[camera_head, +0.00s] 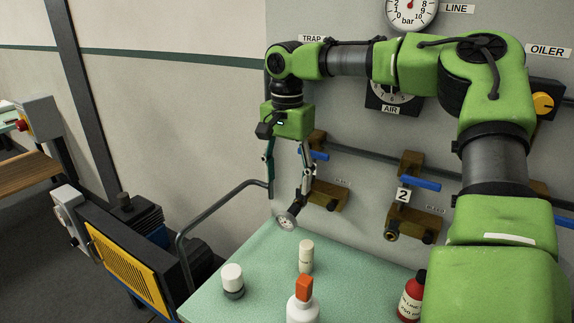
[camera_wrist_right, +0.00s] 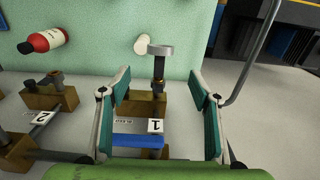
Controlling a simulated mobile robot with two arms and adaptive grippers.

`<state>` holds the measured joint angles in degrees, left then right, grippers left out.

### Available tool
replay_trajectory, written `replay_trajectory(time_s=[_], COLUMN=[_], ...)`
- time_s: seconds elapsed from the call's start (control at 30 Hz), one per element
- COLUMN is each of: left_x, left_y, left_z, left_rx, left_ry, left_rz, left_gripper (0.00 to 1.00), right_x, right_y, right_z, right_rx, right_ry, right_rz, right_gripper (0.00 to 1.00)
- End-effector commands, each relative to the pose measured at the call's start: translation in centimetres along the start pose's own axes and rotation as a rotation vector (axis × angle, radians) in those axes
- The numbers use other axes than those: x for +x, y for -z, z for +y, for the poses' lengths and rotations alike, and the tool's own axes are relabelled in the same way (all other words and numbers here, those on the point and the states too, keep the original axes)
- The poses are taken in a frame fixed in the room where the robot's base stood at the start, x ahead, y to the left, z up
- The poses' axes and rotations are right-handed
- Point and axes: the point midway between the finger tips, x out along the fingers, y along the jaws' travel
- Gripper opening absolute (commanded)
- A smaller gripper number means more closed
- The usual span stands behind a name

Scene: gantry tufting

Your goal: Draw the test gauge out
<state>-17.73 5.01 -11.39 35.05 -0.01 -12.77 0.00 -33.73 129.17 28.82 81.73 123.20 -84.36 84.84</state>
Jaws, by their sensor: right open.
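The test gauge (camera_head: 287,220) is a small round dial on a short dark stem, at the outlet of valve 1 (camera_head: 328,194) on the panel. In the right wrist view the test gauge (camera_wrist_right: 160,50) shows edge-on, its stem running down to the brass block by label 1 (camera_wrist_right: 156,126). My right gripper (camera_head: 288,188) is open above the gauge in the head view. In the right wrist view the right gripper (camera_wrist_right: 161,84) has its fingers apart on either side of the stem, with gaps showing. My left gripper is not in view.
The green bench top (camera_head: 262,254) is below, with a white bottle (camera_head: 306,257), a white-capped jar (camera_head: 232,279), an orange-capped bottle (camera_head: 303,303) and a red bottle (camera_head: 411,297). Valve 2 (camera_head: 415,226) is to the right. A grey rail (camera_head: 212,212) bends past the bench's left side.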

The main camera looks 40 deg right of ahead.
Motion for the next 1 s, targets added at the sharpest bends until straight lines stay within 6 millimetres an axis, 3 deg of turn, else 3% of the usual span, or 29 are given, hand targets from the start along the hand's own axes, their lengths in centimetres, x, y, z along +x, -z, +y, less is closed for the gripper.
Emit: replay_trajectory(time_s=[0.2,0.53,0.7,1.0], left_x=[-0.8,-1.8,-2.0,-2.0], left_y=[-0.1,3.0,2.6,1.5], left_z=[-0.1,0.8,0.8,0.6], left_rx=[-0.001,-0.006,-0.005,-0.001], left_ry=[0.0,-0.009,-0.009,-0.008], left_rz=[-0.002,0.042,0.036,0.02], left_gripper=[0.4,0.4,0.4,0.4], right_x=[4.3,10.0,11.5,11.9], right_y=[0.0,0.0,0.0,0.0], right_z=[0.2,0.1,0.1,0.1], right_rx=[0.0,0.0,0.0,0.0], right_ry=[-0.005,-0.004,-0.001,0.0], right_rz=[-0.002,-0.001,0.0,0.0], right_gripper=[0.57,0.57,0.57,0.57])
